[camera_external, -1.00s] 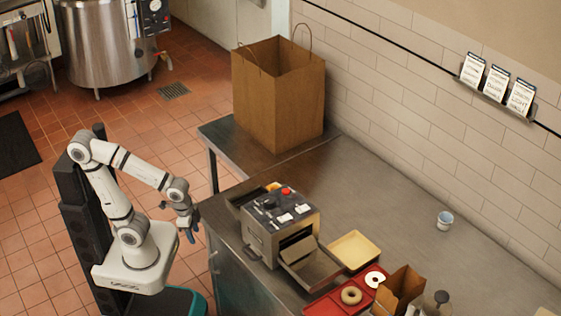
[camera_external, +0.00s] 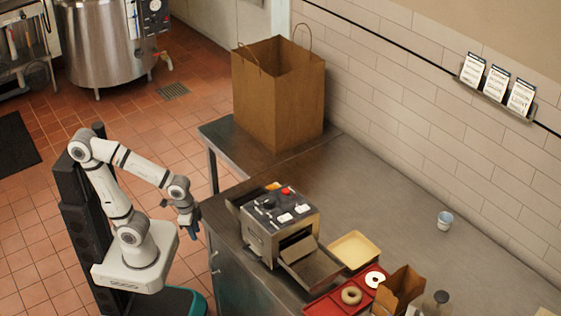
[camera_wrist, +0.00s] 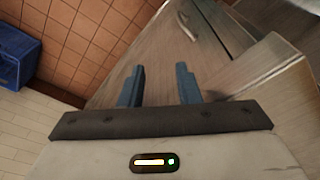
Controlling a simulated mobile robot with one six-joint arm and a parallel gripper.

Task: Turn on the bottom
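A boxy metal machine (camera_external: 262,240) stands on the steel counter's near edge. Its dark top panel (camera_external: 284,204) carries a red button (camera_external: 286,191) and several small white labels and dark controls. A metal chute (camera_external: 312,266) slopes from its front opening. My gripper (camera_external: 190,226) hangs to the left of the machine, beside the counter's edge, apart from it. In the wrist view, the two blue fingers of my gripper (camera_wrist: 158,74) are spread with nothing between them. The red button is not seen in the wrist view.
A red tray (camera_external: 325,304) holds bagels (camera_external: 351,296) beside a cream tray (camera_external: 353,250). A small paper bag (camera_external: 401,287) stands nearby. A large paper bag (camera_external: 285,95) stands at the counter's back end. A cup (camera_external: 445,220) sits near the wall. The middle counter is clear.

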